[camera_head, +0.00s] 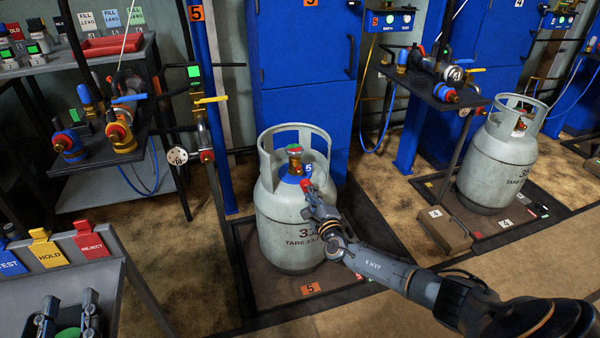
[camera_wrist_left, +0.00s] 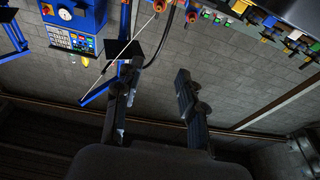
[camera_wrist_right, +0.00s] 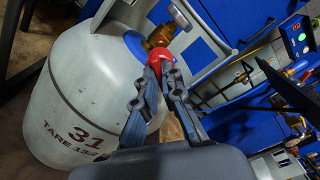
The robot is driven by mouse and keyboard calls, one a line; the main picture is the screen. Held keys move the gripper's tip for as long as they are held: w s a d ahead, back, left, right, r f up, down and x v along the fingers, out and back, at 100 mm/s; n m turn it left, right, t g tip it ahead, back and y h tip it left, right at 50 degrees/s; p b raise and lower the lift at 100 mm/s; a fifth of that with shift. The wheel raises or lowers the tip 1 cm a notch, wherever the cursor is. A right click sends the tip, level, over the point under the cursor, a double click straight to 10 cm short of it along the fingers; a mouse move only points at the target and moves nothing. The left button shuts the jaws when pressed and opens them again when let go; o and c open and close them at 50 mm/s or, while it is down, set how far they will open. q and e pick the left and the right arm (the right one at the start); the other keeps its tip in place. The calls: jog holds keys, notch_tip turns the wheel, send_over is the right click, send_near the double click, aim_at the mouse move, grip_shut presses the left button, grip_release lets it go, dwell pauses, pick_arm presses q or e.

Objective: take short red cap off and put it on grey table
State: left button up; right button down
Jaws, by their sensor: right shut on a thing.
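The short red cap (camera_head: 306,185) is at the side outlet of the brass valve (camera_head: 295,165) on the grey gas cylinder (camera_head: 285,228). In the right wrist view the red cap (camera_wrist_right: 160,62) sits between my right fingertips, against the brass valve (camera_wrist_right: 160,37). I cannot tell if it is still seated. My right gripper (camera_head: 312,194) is shut on the cap. My left gripper (camera_head: 68,312) is open and empty at the lower left; its fingers are apart in the left wrist view (camera_wrist_left: 155,85). A grey table (camera_head: 118,282) with TEST, HOLD and REJECT cards stands beside it.
The cylinder's collar (camera_head: 266,165) rises around the valve. A dark bench (camera_head: 95,150) with valve fittings and a grey shelf (camera_head: 75,65) with a red tray (camera_head: 110,45) stand at the left. A blue post (camera_head: 210,110) stands between bench and cylinder. Another cylinder (camera_head: 497,160) stands right.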

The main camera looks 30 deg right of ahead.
pick_arm(q)
notch_tip(320, 180, down, 7)
jog(key=a+g+y+p, duration=0.1)
jog(key=g, duration=0.3)
jog(key=shift+r, duration=0.15)
pick_arm(e)
jog(key=shift+v, duration=1.2)
